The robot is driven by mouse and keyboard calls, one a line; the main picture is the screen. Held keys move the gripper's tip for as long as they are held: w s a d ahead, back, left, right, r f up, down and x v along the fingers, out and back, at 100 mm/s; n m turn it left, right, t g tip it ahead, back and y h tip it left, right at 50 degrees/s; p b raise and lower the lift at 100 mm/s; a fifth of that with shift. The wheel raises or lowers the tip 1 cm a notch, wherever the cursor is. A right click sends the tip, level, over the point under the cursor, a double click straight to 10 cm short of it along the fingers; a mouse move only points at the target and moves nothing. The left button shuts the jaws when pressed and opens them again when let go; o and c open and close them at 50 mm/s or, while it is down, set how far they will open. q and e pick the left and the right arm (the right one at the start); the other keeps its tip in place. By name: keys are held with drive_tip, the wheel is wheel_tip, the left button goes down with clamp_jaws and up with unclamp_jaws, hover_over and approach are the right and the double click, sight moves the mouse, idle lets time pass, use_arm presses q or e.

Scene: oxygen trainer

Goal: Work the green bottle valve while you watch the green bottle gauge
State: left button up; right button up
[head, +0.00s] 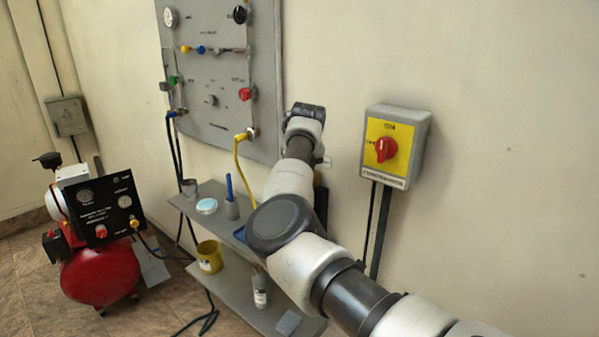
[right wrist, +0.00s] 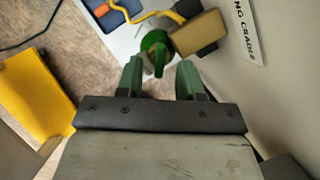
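In the right wrist view a green rounded part (right wrist: 156,47), likely the green bottle valve, lies just beyond my right gripper (right wrist: 160,82). The two green fingers are apart, with nothing clearly gripped; I cannot tell if they touch the part. A tan block (right wrist: 200,34) sits beside it. No bottle shows clearly. In the head view my right arm hides its own gripper and the valve. I cannot tell which gauge is the green bottle gauge. My left gripper is out of view.
A grey shelf unit (head: 232,280) with a yellow cup (head: 210,257) stands under the wall panel (head: 205,110). A yellow hose (head: 238,165) hangs there. A switch box (head: 416,150) is right of my arm. A red compressor (head: 102,277) stands left. A yellow object (right wrist: 35,90) flanks my right wrist.

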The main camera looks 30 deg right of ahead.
drive_tip(key=b+v, duration=0.1)
drive_tip(key=v, duration=0.9)
idle(7.0)
